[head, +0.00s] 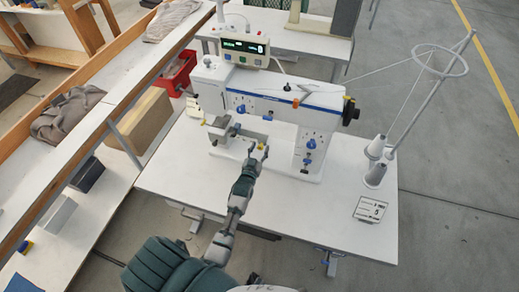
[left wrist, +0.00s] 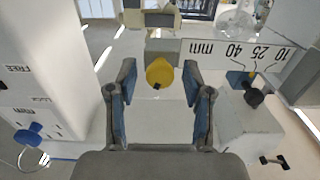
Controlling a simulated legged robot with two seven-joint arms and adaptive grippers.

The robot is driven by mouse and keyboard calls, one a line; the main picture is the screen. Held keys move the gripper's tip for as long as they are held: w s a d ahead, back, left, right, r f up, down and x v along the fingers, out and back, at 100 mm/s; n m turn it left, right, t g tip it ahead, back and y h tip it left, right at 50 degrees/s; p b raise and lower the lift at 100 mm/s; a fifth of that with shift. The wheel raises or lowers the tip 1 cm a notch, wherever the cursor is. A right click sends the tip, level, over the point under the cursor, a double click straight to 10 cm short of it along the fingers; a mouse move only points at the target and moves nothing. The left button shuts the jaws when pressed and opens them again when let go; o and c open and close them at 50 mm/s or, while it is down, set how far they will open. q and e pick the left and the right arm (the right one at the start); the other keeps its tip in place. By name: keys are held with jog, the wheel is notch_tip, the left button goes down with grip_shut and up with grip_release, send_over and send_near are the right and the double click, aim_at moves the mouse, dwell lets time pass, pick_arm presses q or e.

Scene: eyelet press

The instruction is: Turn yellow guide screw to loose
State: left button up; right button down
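The yellow guide screw (left wrist: 159,73) is a round yellow knob with a small dark mark at its lower edge. It shows in the middle of the left wrist view, and as a small yellow spot on the machine in the head view (head: 261,147). My left gripper (left wrist: 159,82) is open, with one finger on each side of the screw. Gaps show between the screw and both fingers. In the head view my left gripper (head: 258,152) reaches the front of the white sewing machine (head: 290,112). My right gripper is not in view.
A plate marked 10, 25, 40 mm (left wrist: 238,53) and a dark knob (left wrist: 255,97) are right of the screw. A white housing with FREE and LOCK marks (left wrist: 45,70) and a blue knob (left wrist: 28,136) is left. A thread stand (head: 376,160) stands on the table's right.

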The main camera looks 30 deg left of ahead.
pick_arm(q)
grip_shut()
jog(key=shift+r+m+p, duration=0.15)
jog(key=shift+m+p, duration=0.35)
jog(key=shift+m, duration=0.8)
jog(key=shift+o, duration=1)
grip_release()
jog(key=shift+f, duration=0.2)
jog(key=v, duration=1.2)
jog(key=shift+f, duration=0.1)
